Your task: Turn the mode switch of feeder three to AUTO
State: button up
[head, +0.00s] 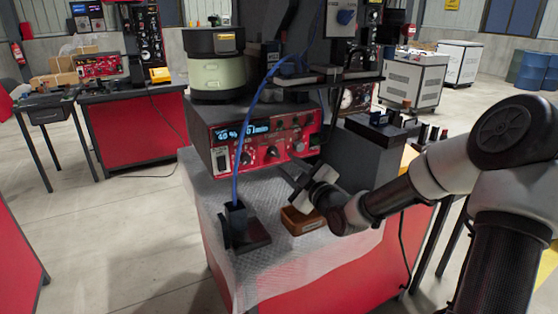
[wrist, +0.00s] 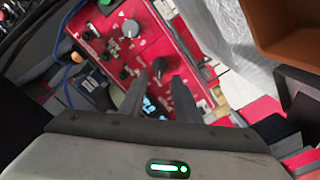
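The feeder's red control panel (head: 262,142) faces the front of the near bench, with a lit blue display reading about 40 %, several knobs and small switches. Its labels are too small to read, so I cannot tell which control is the mode switch or whether this is feeder three. The panel (wrist: 95,45) shows rotated in the wrist view, with a grey round knob (wrist: 130,28) and a dark knob (wrist: 161,65). My gripper (head: 285,170) is close to the panel's lower right. In the wrist view my gripper (wrist: 160,85) has its fingers apart, pointing toward the dark knob; contact cannot be told.
A blue cable (head: 238,150) runs down in front of the panel to a black holder (head: 240,225). An orange-brown bin (head: 301,220) sits below my gripper. A dark grey box (head: 372,155) stands to the right. The feeder bowl (head: 216,75) is above the panel.

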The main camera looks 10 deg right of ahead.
aim_at(276, 155)
jog(key=x, duration=0.6)
jog(key=shift+w, duration=0.1)
jog(key=shift+c, duration=0.5)
grip_shut()
